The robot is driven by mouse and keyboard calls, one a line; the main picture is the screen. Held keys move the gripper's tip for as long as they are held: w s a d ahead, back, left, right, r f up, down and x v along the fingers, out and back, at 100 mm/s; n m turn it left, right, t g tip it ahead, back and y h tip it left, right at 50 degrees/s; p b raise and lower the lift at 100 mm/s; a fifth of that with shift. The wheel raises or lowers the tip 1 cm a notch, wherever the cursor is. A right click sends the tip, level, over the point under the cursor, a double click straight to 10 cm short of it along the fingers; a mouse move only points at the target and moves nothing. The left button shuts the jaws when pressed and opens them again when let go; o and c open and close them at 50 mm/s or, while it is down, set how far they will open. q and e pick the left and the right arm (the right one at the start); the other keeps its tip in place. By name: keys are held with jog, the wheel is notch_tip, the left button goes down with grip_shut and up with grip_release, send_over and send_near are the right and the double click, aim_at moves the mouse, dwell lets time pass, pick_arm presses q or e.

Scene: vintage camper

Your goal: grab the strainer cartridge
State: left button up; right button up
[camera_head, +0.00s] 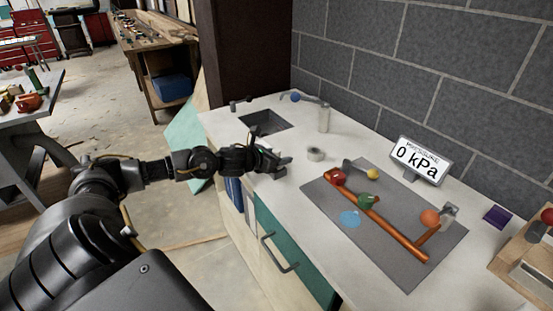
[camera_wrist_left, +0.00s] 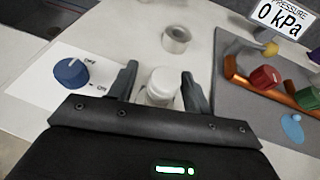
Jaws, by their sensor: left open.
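A small pale cylinder with a rounded white top, which looks like the strainer cartridge (camera_wrist_left: 161,84), stands between the two fingers of my left gripper (camera_wrist_left: 160,88) in the left wrist view. Its lower part is hidden by the gripper body. The fingers are apart, with a gap visible on each side of it. In the head view my left gripper (camera_head: 281,168) is low over the counter's front edge, and the cylinder cannot be made out there. My right gripper is not in view.
A grey tape roll (camera_head: 316,154) sits just beyond the gripper. A grey mat (camera_head: 398,265) holds copper pipe (camera_head: 385,222) and coloured valves. A pressure sign (camera_head: 419,159) reads 0 kPa. A sink opening (camera_head: 264,122) is at the back left. A blue knob (camera_wrist_left: 70,72) is left of the fingers.

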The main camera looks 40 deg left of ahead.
pick_arm(q)
jog(key=shift+w+f, duration=0.1)
jog(key=shift+w, duration=0.25)
jog(key=shift+s, duration=0.1)
jog(key=shift+c, duration=0.2)
jog(key=c, duration=1)
